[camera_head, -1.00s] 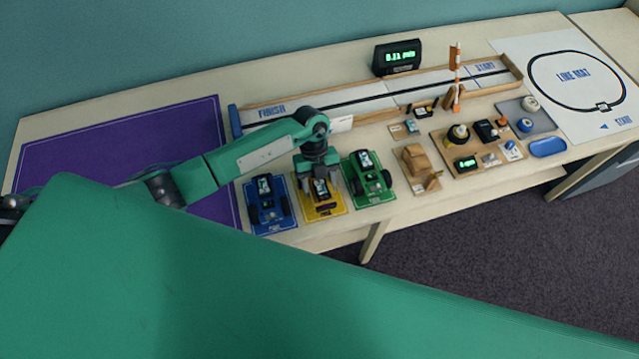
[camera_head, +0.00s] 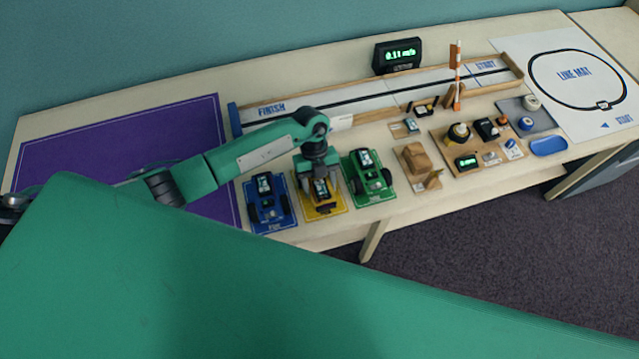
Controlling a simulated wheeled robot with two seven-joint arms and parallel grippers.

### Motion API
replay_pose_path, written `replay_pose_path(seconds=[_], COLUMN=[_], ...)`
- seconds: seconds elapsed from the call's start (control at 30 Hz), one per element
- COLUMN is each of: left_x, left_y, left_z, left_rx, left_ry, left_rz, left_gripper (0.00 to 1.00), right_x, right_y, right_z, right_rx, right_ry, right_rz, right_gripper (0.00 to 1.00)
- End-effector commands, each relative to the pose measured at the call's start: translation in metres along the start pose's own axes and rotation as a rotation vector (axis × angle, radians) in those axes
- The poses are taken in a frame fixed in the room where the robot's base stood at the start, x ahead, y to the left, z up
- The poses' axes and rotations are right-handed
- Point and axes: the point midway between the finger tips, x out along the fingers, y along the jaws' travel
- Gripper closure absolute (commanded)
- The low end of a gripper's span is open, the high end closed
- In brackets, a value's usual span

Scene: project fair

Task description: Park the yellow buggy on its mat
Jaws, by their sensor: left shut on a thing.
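The yellow mat (camera_head: 335,207) lies near the table's front edge, between a blue and a green mat. The yellow buggy (camera_head: 321,187) is over this mat, directly under my left gripper (camera_head: 318,174). My left gripper points down and is shut on the buggy. The gripper hides much of the buggy, and I cannot tell whether its wheels touch the mat. My right gripper does not show.
A blue buggy (camera_head: 267,203) on its mat is close on the left, and a green buggy (camera_head: 368,172) on its mat is close on the right. The wooden track (camera_head: 380,102) runs behind. A wooden block (camera_head: 415,158) stands further right.

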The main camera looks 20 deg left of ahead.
Motion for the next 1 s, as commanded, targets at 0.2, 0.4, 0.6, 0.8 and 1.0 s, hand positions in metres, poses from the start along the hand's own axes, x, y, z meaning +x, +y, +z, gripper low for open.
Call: replay_pose_path(seconds=[0.2,0.4,0.6,0.8,1.0], left_x=[0.0015,0.0048,0.005,0.005,0.0065], left_y=[-0.0002,0.0,0.0,0.0,0.0001], left_z=[0.001,0.0026,0.0025,0.0025,0.003], left_rx=[0.0,0.0,0.0,0.0,0.0], left_ry=[0.0,-0.001,0.0,0.0,-0.001], left_rz=[-0.001,-0.001,-0.001,-0.001,0.001], left_gripper=[0.63,0.63,0.63,0.63,0.63], right_x=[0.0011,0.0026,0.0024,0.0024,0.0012], right_y=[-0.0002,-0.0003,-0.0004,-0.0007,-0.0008], right_z=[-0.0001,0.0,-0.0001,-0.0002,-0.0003], right_rx=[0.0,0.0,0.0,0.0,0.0], right_ry=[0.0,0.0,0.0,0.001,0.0], right_rz=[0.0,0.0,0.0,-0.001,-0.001], right_gripper=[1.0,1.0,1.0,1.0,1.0])
